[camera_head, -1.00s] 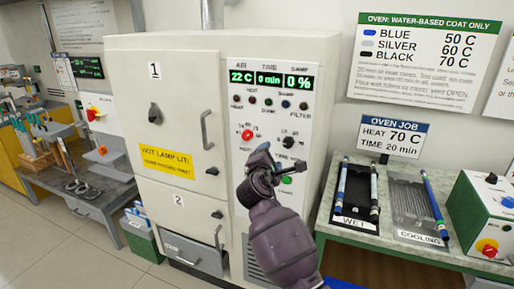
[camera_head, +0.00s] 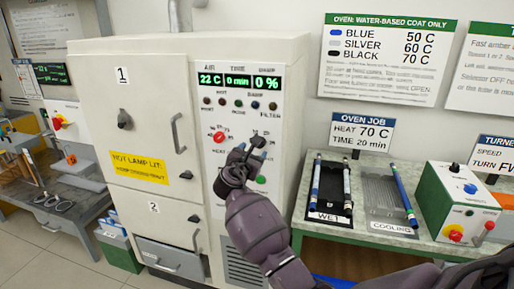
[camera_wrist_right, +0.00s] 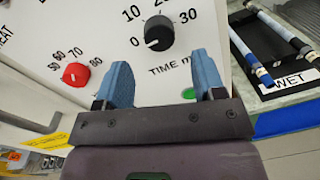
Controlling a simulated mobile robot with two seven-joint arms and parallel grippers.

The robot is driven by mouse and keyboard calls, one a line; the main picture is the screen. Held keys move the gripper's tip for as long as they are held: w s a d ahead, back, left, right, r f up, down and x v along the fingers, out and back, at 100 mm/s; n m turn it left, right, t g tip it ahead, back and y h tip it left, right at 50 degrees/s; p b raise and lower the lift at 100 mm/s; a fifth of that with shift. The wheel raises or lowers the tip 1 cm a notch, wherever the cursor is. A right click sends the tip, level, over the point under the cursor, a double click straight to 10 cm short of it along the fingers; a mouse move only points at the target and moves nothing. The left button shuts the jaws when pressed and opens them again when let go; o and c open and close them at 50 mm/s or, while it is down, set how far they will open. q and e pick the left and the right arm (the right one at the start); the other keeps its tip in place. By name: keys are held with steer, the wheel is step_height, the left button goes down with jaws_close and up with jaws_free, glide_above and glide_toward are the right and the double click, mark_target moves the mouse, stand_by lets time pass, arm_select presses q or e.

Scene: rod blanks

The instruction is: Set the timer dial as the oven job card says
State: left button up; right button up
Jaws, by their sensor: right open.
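The timer dial is a black knob (camera_wrist_right: 158,33) with a 0, 10, 20, 30 scale; its white mark points to about 0 in the right wrist view. In the head view the dial (camera_head: 257,142) is just above my right gripper (camera_head: 247,157). That gripper's blue fingers (camera_wrist_right: 162,82) are open and empty, below the dial and apart from it in the wrist view. The oven job card (camera_head: 361,134) reads HEAT 70 C, TIME 20 min. The oven display (camera_head: 239,81) reads 22 C, 0 min, 0 %. My left gripper is not in view.
The red heat knob (camera_wrist_right: 76,74) is left of the timer dial, and a green button (camera_wrist_right: 189,93) is below it. The bench at right holds a WET tray (camera_head: 330,216) with rods, a COOLING rack (camera_head: 376,187) and a green-and-white control box (camera_head: 458,204).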

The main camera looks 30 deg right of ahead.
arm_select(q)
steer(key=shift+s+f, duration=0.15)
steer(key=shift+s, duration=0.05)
arm_select(e)
steer(key=x, duration=0.4)
steer(key=shift+w+d, duration=0.2)
steer(key=shift+d, duration=0.05)
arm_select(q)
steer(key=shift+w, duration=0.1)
arm_select(e)
steer(key=shift+c, duration=0.4)
steer(key=c, duration=0.8)
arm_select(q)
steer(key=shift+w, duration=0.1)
arm_select(e)
steer(key=shift+c, duration=0.2)
